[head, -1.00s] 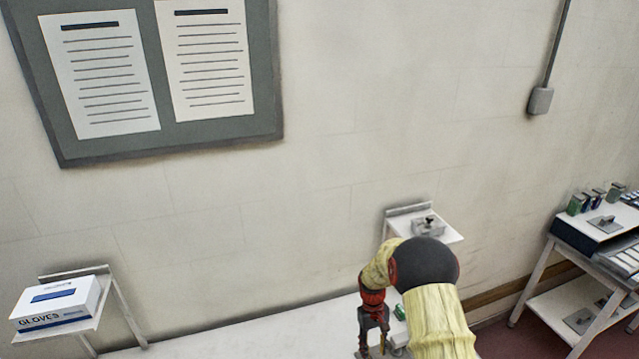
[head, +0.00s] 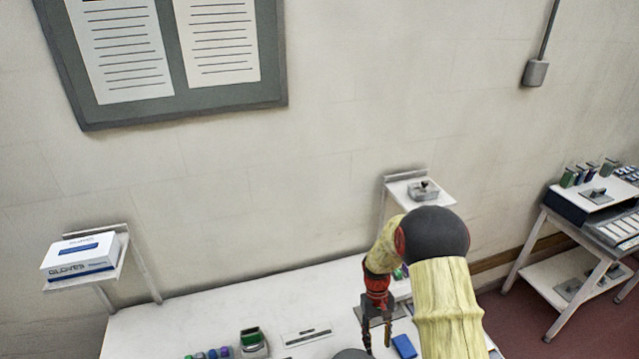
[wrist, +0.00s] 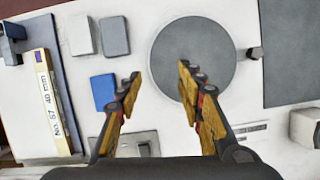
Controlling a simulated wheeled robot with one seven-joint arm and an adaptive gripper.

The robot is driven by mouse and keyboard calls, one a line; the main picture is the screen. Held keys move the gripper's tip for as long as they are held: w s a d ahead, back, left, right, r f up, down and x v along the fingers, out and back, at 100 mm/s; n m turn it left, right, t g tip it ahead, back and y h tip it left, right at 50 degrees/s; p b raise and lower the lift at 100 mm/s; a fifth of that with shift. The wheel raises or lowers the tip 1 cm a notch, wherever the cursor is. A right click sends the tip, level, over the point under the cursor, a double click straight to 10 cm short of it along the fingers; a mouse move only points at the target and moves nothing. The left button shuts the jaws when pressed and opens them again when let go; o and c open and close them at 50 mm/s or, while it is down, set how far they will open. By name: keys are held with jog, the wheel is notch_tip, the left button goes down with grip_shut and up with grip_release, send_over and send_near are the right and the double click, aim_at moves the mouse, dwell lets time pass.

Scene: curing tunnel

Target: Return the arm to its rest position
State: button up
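My gripper (head: 377,330) hangs below my arm's yellow sleeve and dark rounded joint, over the right part of the white worktop (head: 235,308). In the wrist view my gripper (wrist: 160,72) is open, its two fingers well apart with nothing between them. A blue block (wrist: 104,92) lies on the worktop beside the left finger. A grey disc (wrist: 194,60) lies under the right finger. My arm hides part of the worktop in the head view.
A wall shelf holds a glove box (head: 80,255); another holds a small metal device (head: 423,189). A green-topped container (head: 252,342) stands at the worktop's front. A side table (head: 575,262) stands at right. In the wrist view, a yellow-labelled strip (wrist: 56,102) lies at left.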

jog(key=s+r+m+t+b, duration=0.1)
jog(key=s+r+b, duration=0.4)
jog(key=r, duration=0.4)
jog(key=s+r+t+b, duration=0.4)
jog(key=s+b, duration=0.4)
jog(key=s, duration=0.2)
jog(key=s+d+r+m+t+b, duration=0.1)
jog(key=s+r+t+b, duration=0.3)
jog(key=s+b, duration=0.5)
notch_tip(320, 180, up, 2)
jog(key=shift+s+r+t+y, duration=0.1)
jog(key=shift+s+t+y, duration=0.25)
jog(key=shift+s, duration=0.55)
jog(key=shift+w, duration=0.1)
jog(key=shift+d, duration=0.1)
